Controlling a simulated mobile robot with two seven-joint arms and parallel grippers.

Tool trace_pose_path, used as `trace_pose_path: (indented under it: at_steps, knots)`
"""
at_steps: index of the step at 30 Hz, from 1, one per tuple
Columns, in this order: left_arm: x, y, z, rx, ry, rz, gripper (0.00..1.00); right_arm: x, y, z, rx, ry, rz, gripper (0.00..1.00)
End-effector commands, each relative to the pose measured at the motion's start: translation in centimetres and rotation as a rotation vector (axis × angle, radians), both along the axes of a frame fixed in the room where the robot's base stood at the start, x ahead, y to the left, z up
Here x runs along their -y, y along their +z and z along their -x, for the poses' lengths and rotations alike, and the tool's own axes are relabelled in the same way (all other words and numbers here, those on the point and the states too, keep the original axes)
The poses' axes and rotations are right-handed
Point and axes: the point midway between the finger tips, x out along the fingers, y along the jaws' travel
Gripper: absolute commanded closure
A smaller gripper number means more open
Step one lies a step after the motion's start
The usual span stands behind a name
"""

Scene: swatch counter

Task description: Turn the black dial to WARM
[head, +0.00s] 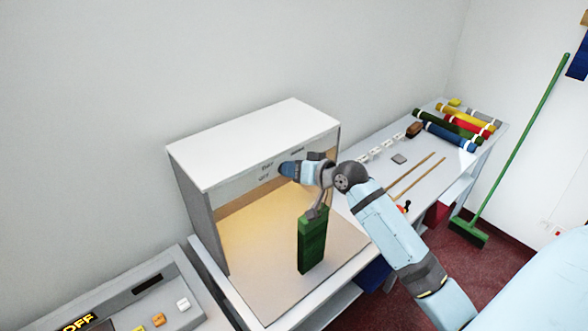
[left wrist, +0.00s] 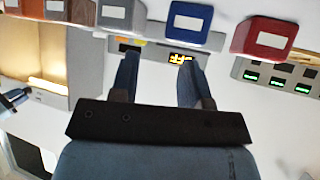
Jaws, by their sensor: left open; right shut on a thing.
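The light booth (head: 250,135) has a grey front panel with small dial labels, DAY and OFF (head: 265,172) readable and another further right. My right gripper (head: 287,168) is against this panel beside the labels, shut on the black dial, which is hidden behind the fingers. I cannot read the dial's setting. The booth also shows in the left wrist view (left wrist: 48,98), turned over, with my right gripper (left wrist: 16,100) at its panel. My left gripper (left wrist: 158,82) is open and empty, and outside the head view.
A tall green block (head: 312,243) is below my right wrist; I cannot tell whether they touch. A control panel (head: 150,285) with buttons and a yellow OFF display is at lower left. Coloured rolls (head: 450,140) lie on the table's far end. A green broom (head: 520,135) leans at right.

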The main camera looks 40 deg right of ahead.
Motion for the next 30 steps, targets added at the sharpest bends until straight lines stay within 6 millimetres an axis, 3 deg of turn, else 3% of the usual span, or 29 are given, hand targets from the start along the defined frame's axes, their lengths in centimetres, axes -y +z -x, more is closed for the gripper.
trace_pose_path:
  at_steps: [19,20,22,30]
  knots:
    - [0.0,-0.2,0.09,-0.004,0.0,-0.001,0.57,0.02,-0.19,0.02,-0.007,0.001,-0.049,0.95]
    - [0.0,-0.22,0.1,-0.004,0.0,-0.001,0.57,0.02,-0.19,0.02,-0.007,0.001,-0.049,0.66]
    - [0.01,-0.22,0.12,-0.004,0.0,-0.001,0.57,0.03,-0.18,0.01,-0.006,0.001,-0.049,0.5]
    - [0.03,-0.26,0.17,-0.005,-0.001,-0.001,0.57,0.06,-0.1,0.05,-0.005,0.0,-0.05,0.5]
